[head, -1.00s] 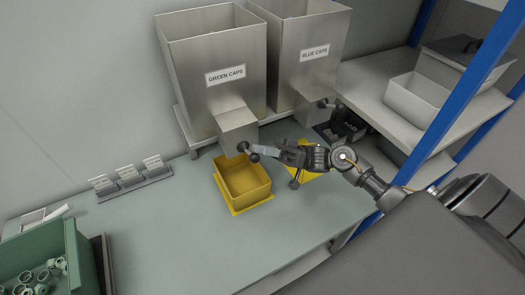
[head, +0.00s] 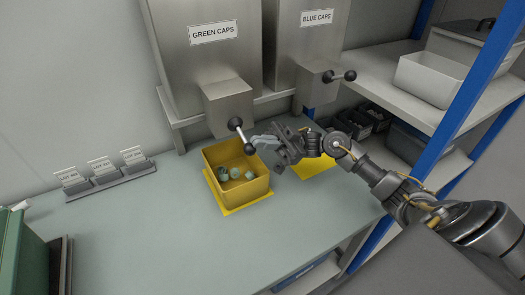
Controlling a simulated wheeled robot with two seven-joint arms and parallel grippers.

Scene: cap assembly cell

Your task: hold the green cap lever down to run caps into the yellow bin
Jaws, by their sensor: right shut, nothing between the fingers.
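The green caps hopper (head: 190,55) stands at the back, with a grey outlet box (head: 228,105) at its front. Its dark lever (head: 241,135) has a ball at each end and slants downward, its lower ball above the bin's back edge. The yellow bin (head: 237,189) is under the outlet, with several pale green caps (head: 235,172) inside. My right gripper (head: 262,141) is shut and empty, its fingertips right beside the lever's lower ball. I cannot tell whether they touch it. My left gripper is not in view.
The blue caps hopper (head: 308,45) and its lever (head: 339,76) stand to the right. A yellow mat (head: 318,167) lies partly behind my right gripper. Small card holders (head: 103,178) are at the left, near a green crate (head: 12,245). The front table is clear.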

